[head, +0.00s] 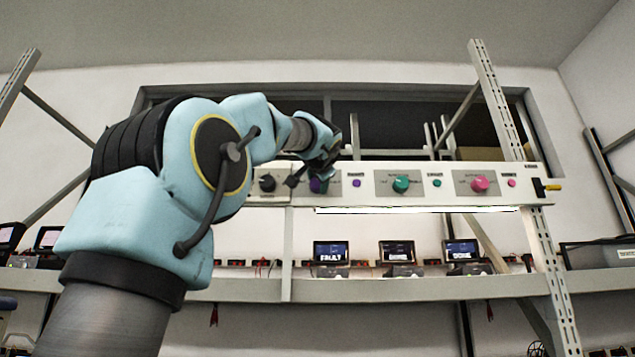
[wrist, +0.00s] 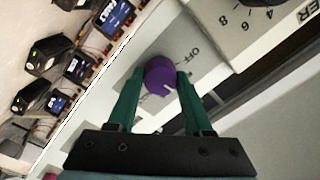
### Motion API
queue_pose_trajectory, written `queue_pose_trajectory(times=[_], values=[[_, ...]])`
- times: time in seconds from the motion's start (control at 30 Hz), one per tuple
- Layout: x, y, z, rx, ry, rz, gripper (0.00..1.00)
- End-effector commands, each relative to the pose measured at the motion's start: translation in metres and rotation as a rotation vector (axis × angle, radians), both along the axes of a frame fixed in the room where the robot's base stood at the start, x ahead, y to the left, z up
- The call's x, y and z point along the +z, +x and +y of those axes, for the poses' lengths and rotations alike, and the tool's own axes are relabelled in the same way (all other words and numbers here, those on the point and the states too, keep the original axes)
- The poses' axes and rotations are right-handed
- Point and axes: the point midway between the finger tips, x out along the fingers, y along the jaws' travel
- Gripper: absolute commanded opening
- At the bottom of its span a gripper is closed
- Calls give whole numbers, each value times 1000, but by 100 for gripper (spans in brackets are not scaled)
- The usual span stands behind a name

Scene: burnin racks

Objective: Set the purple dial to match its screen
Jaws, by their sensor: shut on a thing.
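The purple dial (wrist: 160,76) sits on the pale panel, between the two green fingers of my gripper (wrist: 157,82), which are shut on it. Its white pointer mark faces the lower right in the wrist view. An "OFF" label is printed to its upper right; other labels are too small or hidden. In the head view the purple dial (head: 318,186) is partly hidden by my gripper (head: 318,174). A small purple button or lamp (head: 357,183) is to its right. The left screen (head: 331,252) on the shelf below reads "FAULT".
A teal dial (head: 401,184) and a pink dial (head: 479,184) are further right on the panel (head: 447,171). A black dial (head: 267,183) is to the left. Two more lit screens, the middle one (head: 397,251) and the right one (head: 461,250), stand below. A yellow-handled lever (head: 553,187) is at the right end.

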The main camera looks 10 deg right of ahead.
Motion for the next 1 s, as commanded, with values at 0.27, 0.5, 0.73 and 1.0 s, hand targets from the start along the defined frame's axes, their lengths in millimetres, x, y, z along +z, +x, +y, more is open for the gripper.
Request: queue_pose_trajectory(times=[0.27, 0.5, 0.73, 1.0], values=[[-1, 0, 0, 0, -1, 2, 63], [0, 0, 0, 0, -2, 2, 81], [-1, -4, 0, 0, -2, 0, 81], [-6, -47, 7, -3, -4, -3, 81]])
